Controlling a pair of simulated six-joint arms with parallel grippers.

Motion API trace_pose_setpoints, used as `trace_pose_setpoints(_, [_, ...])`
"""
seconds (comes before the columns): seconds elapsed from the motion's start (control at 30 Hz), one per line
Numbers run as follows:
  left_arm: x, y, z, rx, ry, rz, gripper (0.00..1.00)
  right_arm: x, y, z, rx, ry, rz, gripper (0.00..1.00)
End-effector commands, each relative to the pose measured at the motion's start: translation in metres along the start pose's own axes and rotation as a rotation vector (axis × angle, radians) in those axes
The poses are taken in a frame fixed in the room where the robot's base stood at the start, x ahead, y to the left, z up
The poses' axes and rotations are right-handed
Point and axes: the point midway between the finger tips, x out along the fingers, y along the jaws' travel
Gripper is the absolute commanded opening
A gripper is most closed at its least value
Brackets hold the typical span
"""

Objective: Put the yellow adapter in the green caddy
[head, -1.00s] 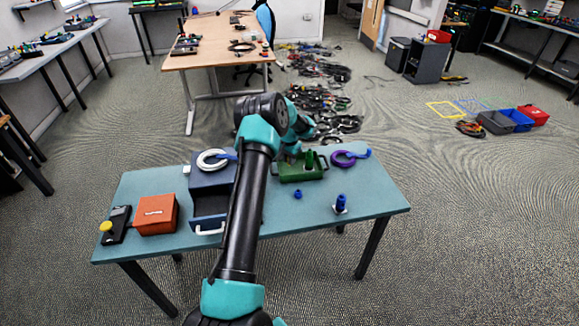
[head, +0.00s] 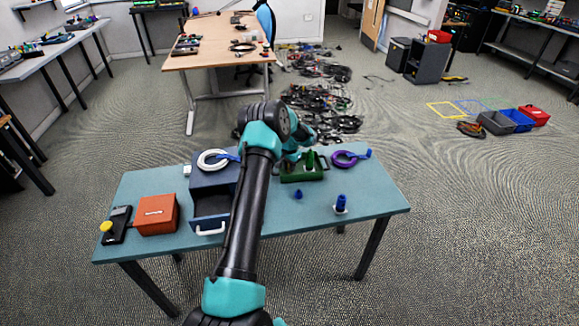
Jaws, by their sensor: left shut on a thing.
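The green caddy (head: 302,176) stands at the back of the blue-green table, right of my left arm, with an upright green piece showing in it. My left gripper (head: 289,157) is at the caddy's back left, partly hidden behind my own arm. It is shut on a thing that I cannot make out. I do not clearly see a yellow adapter. My right gripper is out of view.
An orange box (head: 156,214) and a dark blue box with an open drawer (head: 211,223) stand left of my arm, with a white coil (head: 203,161) on top. A purple ring (head: 340,162), a small blue piece (head: 298,195) and a blue plug (head: 341,204) lie right. The table's right front is clear.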

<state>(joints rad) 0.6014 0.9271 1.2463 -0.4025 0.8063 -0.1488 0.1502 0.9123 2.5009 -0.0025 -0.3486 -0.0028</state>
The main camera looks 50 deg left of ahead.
Motion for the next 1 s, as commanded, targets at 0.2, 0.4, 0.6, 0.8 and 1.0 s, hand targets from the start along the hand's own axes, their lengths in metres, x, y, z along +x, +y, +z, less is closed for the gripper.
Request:
trace_pose_setpoints(0.2, [0.001,0.0,0.0,0.0,0.0,0.0,0.39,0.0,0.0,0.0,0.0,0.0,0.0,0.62])
trace_pose_setpoints(0.4, [0.001,0.0,0.0,0.0,0.0,0.0,0.47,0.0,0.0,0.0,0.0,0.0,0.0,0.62])
trace_pose_setpoints(0.6, [-0.002,0.0,0.0,0.0,0.001,0.0,0.47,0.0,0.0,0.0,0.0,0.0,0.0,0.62])
trace_pose_setpoints(0.8, [-0.019,0.0,-0.001,0.0,0.002,0.0,0.47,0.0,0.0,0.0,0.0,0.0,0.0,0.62])
trace_pose_setpoints(1.0, [-0.054,0.0,-0.001,0.0,0.003,-0.001,0.47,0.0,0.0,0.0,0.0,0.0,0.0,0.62])
